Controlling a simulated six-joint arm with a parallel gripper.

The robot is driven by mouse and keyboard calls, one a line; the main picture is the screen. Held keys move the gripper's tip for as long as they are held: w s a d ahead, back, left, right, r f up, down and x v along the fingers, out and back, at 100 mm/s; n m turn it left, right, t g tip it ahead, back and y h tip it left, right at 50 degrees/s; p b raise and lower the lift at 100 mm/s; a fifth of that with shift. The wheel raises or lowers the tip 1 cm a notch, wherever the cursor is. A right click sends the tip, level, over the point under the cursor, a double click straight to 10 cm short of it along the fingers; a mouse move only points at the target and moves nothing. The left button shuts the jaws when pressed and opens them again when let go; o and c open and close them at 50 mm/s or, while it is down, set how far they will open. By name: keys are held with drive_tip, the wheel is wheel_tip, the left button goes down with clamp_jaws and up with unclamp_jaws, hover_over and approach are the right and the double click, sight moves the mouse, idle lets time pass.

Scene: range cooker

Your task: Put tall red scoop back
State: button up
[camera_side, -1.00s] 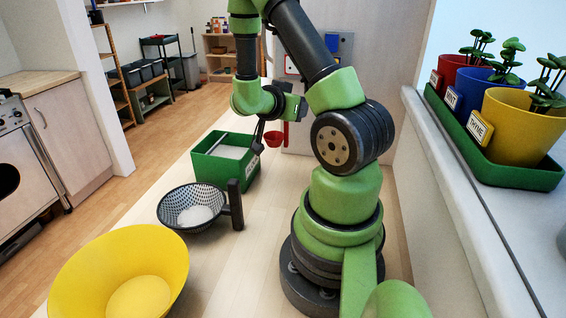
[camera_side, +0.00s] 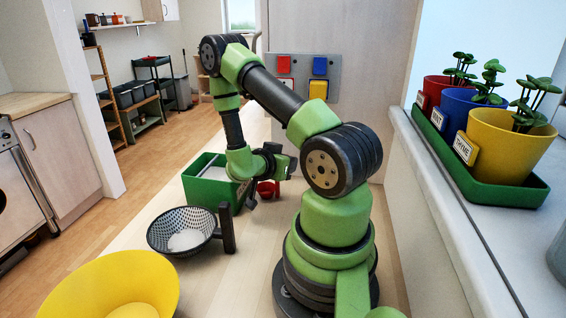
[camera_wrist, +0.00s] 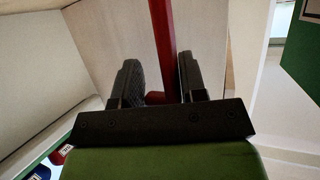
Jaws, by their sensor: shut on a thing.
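The tall red scoop shows in the side view as a small red cup (camera_side: 268,189) low beside the right end of the green box (camera_side: 203,195). In the wrist view its straight red handle (camera_wrist: 162,30) rises between the two black fingers. My gripper (camera_wrist: 160,72) is shut on this handle. In the side view my gripper (camera_side: 251,196) points down by the box's right end, mostly hidden by my wrist. Whether the scoop touches the worktop cannot be told. The green box holds something white and has a label, partly covered by my wrist.
A patterned bowl (camera_side: 163,236) with white contents stands in front of the box, a dark upright block (camera_side: 227,228) beside it. A yellow bowl (camera_side: 75,290) is nearest. A grey board (camera_side: 301,77) with red, blue and yellow squares is behind. Potted plants (camera_side: 500,145) stand right.

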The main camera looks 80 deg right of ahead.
drive_tip(key=o, duration=0.9)
drive_tip(key=shift+f, duration=0.15)
